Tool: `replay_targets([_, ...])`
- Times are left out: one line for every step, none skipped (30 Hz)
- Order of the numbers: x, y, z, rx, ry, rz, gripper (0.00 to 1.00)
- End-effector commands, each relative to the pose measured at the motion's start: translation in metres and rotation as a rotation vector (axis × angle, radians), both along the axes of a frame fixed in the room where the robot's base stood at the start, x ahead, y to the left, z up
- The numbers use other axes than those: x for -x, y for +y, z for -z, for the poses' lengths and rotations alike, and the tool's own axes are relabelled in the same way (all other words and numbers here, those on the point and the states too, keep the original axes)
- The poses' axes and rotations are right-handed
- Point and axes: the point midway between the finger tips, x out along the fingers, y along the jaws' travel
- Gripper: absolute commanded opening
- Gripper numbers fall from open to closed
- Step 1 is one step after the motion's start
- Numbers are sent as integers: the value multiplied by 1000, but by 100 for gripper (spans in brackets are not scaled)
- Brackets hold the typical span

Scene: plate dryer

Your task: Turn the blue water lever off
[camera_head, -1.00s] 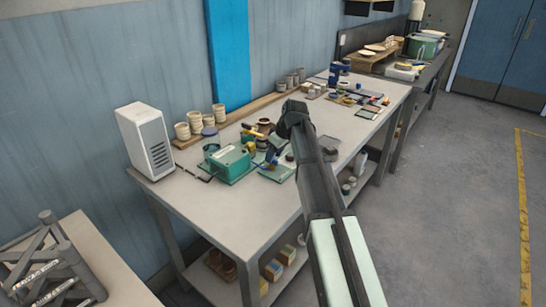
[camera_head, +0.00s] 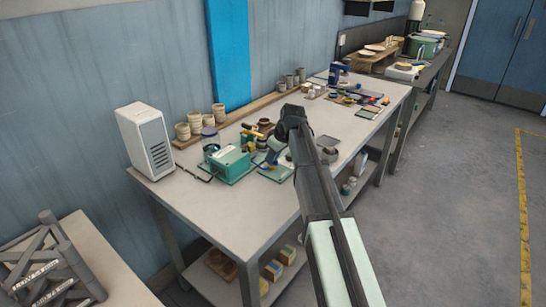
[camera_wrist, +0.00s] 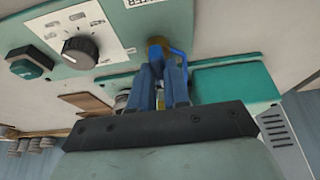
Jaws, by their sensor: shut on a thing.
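The blue water lever (camera_wrist: 179,53) shows in the wrist view as a thin blue piece beside a brass valve body (camera_wrist: 157,45), on a pale green panel. My gripper (camera_wrist: 166,68) has blue fingers close together at the valve, shut on the blue lever; the fingers hide much of it. The lever's exact angle is hard to read. In the head view my gripper (camera_head: 271,158) reaches down to the panel (camera_head: 278,172) on the bench, and the lever is too small there to tell from the fingers.
A dark knob (camera_wrist: 80,52) and a green button (camera_wrist: 30,66) sit on the same panel, left of the valve in the wrist view. A teal box (camera_head: 230,163) stands left of my gripper on the bench (camera_head: 240,215). A white vented unit (camera_head: 147,140) stands further left. The front bench area is clear.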

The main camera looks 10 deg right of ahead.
Motion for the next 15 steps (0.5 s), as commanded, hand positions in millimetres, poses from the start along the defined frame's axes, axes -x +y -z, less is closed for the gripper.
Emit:
replay_targets([0, 0, 0, 0, 0, 0, 0])
replay_targets([0, 0, 0, 0, 0, 0, 0])
replay_targets([0, 0, 0, 0, 0, 0, 0])
replay_targets([0, 0, 0, 0, 0, 0, 0])
replay_targets([0, 0, 0, 0, 0, 0, 0])
replay_targets([0, 0, 0, 0, 0, 0, 0])
replay_targets([0, 0, 0, 0, 0, 1, 0])
replay_targets([0, 0, 0, 0, 0, 3, 0])
replay_targets([0, 0, 0, 0, 0, 8, 0])
replay_targets([0, 0, 0, 0, 0, 12, 0])
replay_targets([1, 0, 0, -1, 1, 18, 0])
replay_targets([1, 0, 0, -1, 0, 28, 0])
replay_targets([1, 0, 0, 0, 0, 37, 0])
replay_targets([1, 1, 0, 1, 1, 48, 0])
replay_targets([1, 1, 0, 1, 1, 65, 0])
